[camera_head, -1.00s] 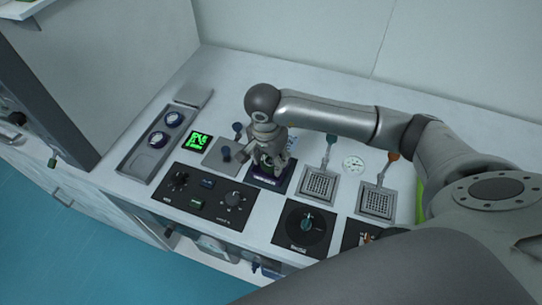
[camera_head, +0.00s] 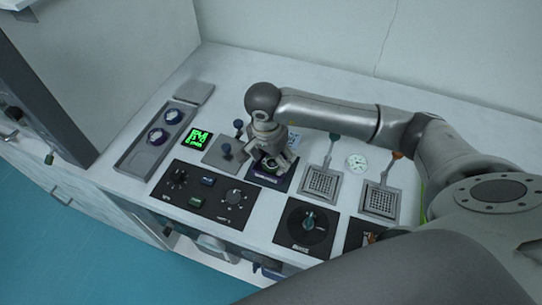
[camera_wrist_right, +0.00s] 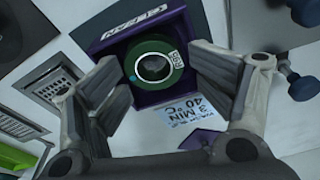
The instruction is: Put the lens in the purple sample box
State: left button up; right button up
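The purple sample box (camera_head: 258,178) stands on the bench among the devices. It also shows in the right wrist view (camera_wrist_right: 181,96), with a "CLEAN" label on one wall. The lens (camera_wrist_right: 152,67), a dark disc with a green rim and a small white tag, lies inside the box. My right gripper (camera_head: 271,161) is just above the box. In the right wrist view the right gripper (camera_wrist_right: 157,82) is open, its fingers spread on either side of the lens with gaps to it. My left gripper is not in view.
A grey tray (camera_head: 132,160) with two round blue-rimmed items lies at the left. Two grid-topped plates (camera_head: 322,184) (camera_head: 379,201) stand to the right, and black knob panels (camera_head: 203,197) (camera_head: 305,228) along the front. A "3 MIN 40 °C" note (camera_wrist_right: 186,111) lies beside the box.

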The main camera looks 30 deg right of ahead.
aim_at(269, 167)
jog(key=shift+s+f, duration=0.3)
jog(key=shift+f, duration=0.4)
jog(key=shift+s+r, duration=0.1)
jog(key=shift+r, duration=0.05)
jog(key=shift+r+p, duration=0.2)
jog(key=shift+p, duration=0.15)
jog(key=shift+r+p, duration=0.75)
jog(key=shift+p, duration=0.15)
jog(key=shift+r+b, duration=0.7)
jog(key=shift+b, duration=0.15)
notch_tip(269, 167, up, 10)
jog(key=a+b, duration=0.1)
jog(key=shift+s+r+b, duration=0.15)
jog(key=shift+b, duration=0.2)
